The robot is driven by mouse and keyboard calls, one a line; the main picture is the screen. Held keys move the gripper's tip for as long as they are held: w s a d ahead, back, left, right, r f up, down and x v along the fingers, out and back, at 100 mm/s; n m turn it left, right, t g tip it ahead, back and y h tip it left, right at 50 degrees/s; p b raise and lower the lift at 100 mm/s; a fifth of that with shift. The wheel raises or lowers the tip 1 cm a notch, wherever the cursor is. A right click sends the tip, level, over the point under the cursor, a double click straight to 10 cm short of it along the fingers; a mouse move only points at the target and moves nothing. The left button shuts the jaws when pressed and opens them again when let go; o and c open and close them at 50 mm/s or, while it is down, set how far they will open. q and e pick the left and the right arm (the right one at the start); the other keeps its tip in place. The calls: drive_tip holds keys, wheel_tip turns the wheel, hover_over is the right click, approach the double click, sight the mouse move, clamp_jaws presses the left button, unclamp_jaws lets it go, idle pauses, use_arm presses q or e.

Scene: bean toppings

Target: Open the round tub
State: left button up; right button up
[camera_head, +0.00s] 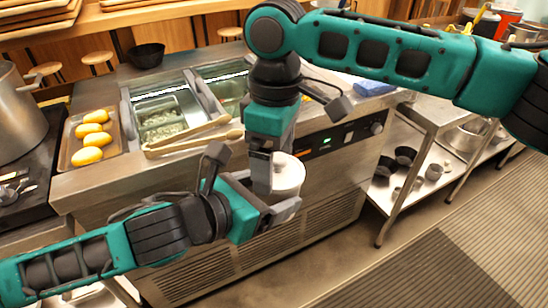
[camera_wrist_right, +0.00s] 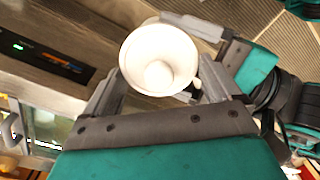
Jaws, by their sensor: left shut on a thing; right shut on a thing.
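The round tub (camera_head: 289,176) is white and is held up in front of the steel counter, partly hidden by my grippers. In the right wrist view its round white lid (camera_wrist_right: 140,58) shows from above, with a knob in the middle. My left gripper (camera_head: 274,198) is shut on the tub from the side, low down; one of its fingers shows beside the lid in the right wrist view (camera_wrist_right: 193,27). My right gripper (camera_head: 272,168) points down from above. Its fingers (camera_wrist_right: 158,82) are shut on opposite sides of the lid. I cannot see a gap between lid and tub.
A steel shelf unit (camera_head: 420,170) is at right. The floor in front is clear.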

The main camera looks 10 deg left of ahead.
drive_tip(key=shift+r, duration=0.85)
